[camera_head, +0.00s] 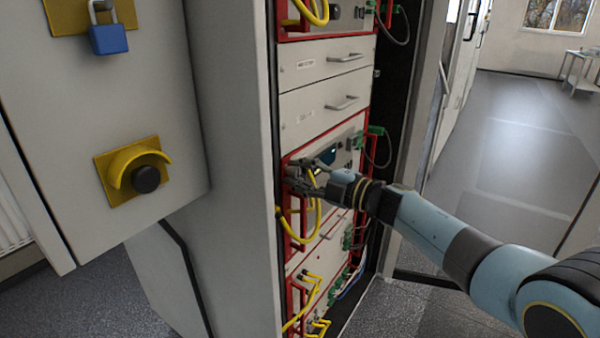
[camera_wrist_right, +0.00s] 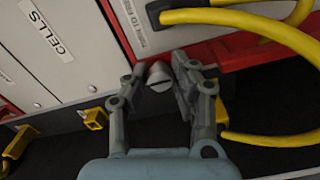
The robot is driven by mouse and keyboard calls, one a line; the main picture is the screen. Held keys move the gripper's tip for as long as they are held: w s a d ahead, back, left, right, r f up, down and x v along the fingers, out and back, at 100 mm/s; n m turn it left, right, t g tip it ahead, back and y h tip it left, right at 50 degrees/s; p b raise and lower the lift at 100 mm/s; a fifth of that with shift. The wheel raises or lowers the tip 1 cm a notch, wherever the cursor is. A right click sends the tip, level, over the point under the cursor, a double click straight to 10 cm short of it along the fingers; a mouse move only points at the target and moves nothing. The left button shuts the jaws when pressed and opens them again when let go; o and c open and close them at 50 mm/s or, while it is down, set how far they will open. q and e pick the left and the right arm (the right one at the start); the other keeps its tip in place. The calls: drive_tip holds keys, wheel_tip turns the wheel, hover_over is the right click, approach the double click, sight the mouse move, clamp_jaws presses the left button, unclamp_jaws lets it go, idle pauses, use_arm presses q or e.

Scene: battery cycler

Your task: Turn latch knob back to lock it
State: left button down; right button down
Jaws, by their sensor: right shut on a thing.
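The latch knob (camera_wrist_right: 159,77) is a small grey cylinder with a slot-like line across its face. In the wrist view it sits between my right gripper's fingertips (camera_wrist_right: 163,76), beside a red frame and a partly hidden label. In the head view my right gripper (camera_head: 303,174) reaches from the right to the left edge of a red-framed unit (camera_head: 345,134) in the rack. The gripper is shut on the knob, which its fingers mostly hide in the head view. My left gripper is not in view.
Yellow cables (camera_head: 304,240) loop close below my right gripper, and they cross the right of the wrist view (camera_wrist_right: 255,20).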

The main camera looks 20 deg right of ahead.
drive_tip(key=c, duration=1.1)
unclamp_jaws()
drive_tip(key=v, duration=1.2)
